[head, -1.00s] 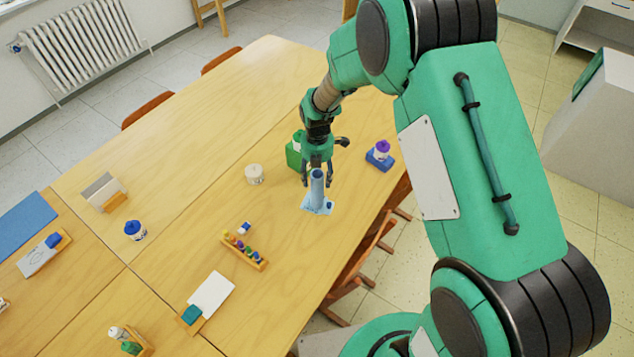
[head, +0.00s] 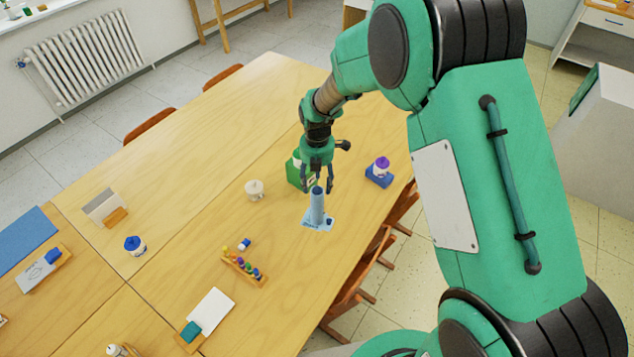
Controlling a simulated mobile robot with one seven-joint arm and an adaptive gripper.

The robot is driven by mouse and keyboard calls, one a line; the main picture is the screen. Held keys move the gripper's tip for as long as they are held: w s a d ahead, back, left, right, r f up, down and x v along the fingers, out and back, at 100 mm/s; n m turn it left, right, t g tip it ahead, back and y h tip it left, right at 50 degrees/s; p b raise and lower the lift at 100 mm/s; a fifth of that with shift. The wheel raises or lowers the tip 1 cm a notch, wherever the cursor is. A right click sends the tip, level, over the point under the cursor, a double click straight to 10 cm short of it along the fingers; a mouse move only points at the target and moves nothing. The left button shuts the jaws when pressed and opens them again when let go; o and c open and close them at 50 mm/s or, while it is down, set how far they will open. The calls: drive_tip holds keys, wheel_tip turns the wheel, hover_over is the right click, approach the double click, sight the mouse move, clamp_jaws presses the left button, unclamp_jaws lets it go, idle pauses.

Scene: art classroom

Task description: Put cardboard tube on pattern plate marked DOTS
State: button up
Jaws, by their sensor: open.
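The blue cardboard tube (head: 317,206) stands upright on the light blue pattern plate (head: 327,223) on the wooden table. Some dark lettering shows on the plate's front edge, but it is too small to read surely. My gripper (head: 318,187) is above the tube, pointing down, with its fingers spread on either side of the tube's top. The fingers look clear of the tube's body. The gripper is open and holds nothing.
A green container (head: 295,173) stands just behind the gripper. A purple-lidded jar on a blue base (head: 379,180) is to the right, and a white pot (head: 254,190) to the left. A rack of colored pegs (head: 245,269) lies at front left. Chairs line the table's right edge.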

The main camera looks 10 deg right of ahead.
drive_tip(key=s+d+r+m+t, duration=0.15)
drive_tip(key=s+r+m, duration=0.3)
drive_tip(key=r, duration=0.45)
drive_tip(key=s+d+r+m, duration=0.2)
drive_tip(key=s+r+m, duration=0.25)
drive_tip(key=r, duration=0.35)
drive_tip(key=s+d+r+m+t, duration=0.1)
drive_tip(key=s+r+m, duration=0.35)
drive_tip(key=r, duration=0.45)
drive_tip(key=s+d+r+m+t, duration=0.1)
drive_tip(key=s+r+m, duration=0.3)
drive_tip(key=s+m, duration=0.3)
drive_tip(key=s+d+r+m+t, duration=0.2)
drive_tip(key=s+r+m, duration=0.2)
drive_tip(key=s, duration=0.8)
drive_tip(key=m, duration=0.2)
drive_tip(key=shift+r+m, duration=0.15)
drive_tip(key=shift+m, duration=0.2)
drive_tip(key=shift+f+b, duration=0.55)
drive_tip(key=shift+f, duration=0.05)
